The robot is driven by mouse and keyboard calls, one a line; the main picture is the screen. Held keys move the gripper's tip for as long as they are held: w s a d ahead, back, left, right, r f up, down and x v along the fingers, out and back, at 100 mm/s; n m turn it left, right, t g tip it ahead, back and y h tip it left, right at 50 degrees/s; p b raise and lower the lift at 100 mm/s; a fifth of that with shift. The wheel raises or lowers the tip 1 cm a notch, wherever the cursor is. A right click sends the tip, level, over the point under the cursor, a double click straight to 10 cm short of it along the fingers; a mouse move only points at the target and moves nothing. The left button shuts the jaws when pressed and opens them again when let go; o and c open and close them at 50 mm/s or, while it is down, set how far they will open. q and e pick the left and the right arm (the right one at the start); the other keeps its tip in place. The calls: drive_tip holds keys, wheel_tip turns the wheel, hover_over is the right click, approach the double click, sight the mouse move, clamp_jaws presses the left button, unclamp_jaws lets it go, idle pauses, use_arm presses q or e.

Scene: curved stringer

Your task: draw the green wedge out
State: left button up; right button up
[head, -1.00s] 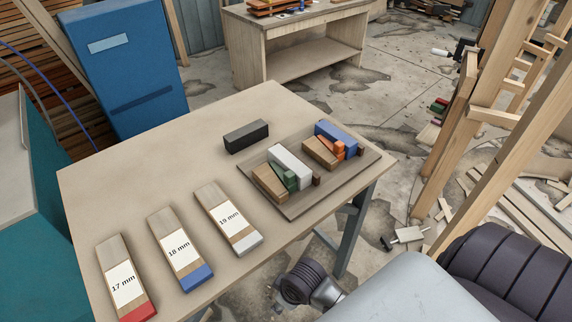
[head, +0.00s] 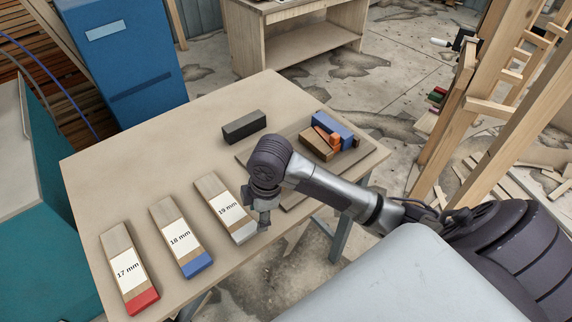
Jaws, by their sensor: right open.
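The green wedge is hidden behind my right arm, and so are the white block and brown block beside it. My right gripper (head: 264,221) points down over the table's front edge, just right of the block labelled 19 mm (head: 224,206). It is open, with nothing seen between its fingers. The tray (head: 372,159) under the wedge group shows only in part. On it, a second group stays visible: a blue block (head: 336,127), an orange wedge (head: 334,140) and a brown block (head: 315,146). My left gripper is out of view.
The blocks labelled 18 mm (head: 180,238) and 17 mm (head: 128,268) lie at the front left of the table (head: 130,175). A dark block (head: 244,127) lies behind the tray. The table's left back area is clear. Wooden posts (head: 490,90) stand at right.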

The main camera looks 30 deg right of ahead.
drive_tip(key=w+d+r+n+g+h, duration=0.1)
drive_tip(key=w+d+r+n, duration=0.1)
drive_tip(key=w+d+r, duration=0.35)
drive_tip(key=w+d+r+n, duration=0.2)
drive_tip(key=w+d+r, duration=0.1)
drive_tip(key=d+r, duration=0.55)
wheel_tip(320, 180, down, 13)
drive_tip(key=p, duration=0.3)
drive_tip(key=shift+w+a+r, duration=0.1)
drive_tip(key=shift+w+r, duration=0.05)
drive_tip(key=shift+f, duration=0.65)
clamp_jaws()
